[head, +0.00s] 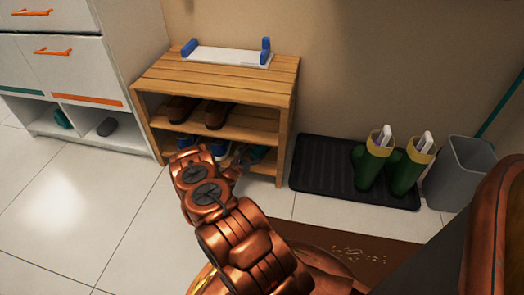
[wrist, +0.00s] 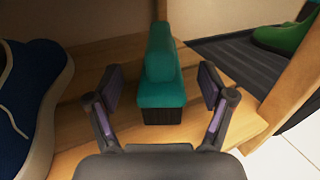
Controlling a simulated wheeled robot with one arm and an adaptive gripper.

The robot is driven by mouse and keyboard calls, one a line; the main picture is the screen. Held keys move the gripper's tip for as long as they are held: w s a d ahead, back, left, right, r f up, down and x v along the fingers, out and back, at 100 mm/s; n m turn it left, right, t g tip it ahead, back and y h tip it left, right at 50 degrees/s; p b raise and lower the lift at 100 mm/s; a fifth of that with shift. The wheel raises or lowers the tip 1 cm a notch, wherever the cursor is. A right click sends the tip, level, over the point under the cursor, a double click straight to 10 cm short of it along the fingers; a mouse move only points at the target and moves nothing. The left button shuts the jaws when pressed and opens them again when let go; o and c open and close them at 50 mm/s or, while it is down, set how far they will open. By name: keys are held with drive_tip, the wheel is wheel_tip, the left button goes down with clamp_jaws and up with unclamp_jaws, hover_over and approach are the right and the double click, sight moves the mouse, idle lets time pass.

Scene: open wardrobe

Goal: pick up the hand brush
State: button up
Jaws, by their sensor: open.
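The hand brush (wrist: 162,72) is teal with dark bristles below. In the wrist view it sits on the wooden bottom shelf (wrist: 85,120), its handle pointing away from me. My gripper (wrist: 161,88) is open, with one finger on each side of the brush and a gap to each. In the head view my gripper (head: 238,160) reaches into the lower part of the wooden rack (head: 280,130). There a small teal part of the brush (head: 256,153) shows beside it; the rest is hidden by my arm.
A blue shoe (wrist: 30,100) stands left of the brush. A rack post (wrist: 290,80) is close on the right. Brown shoes (head: 216,113) sit on the shelf above. A black tray (head: 330,175) with green boots (head: 372,170) lies right of the rack, beside a grey bin (head: 458,172).

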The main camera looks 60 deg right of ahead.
drive_tip(key=shift+d, duration=1)
drive_tip(key=shift+s, duration=0.1)
drive_tip(key=c, duration=1.4)
drive_tip(key=shift+r, duration=0.1)
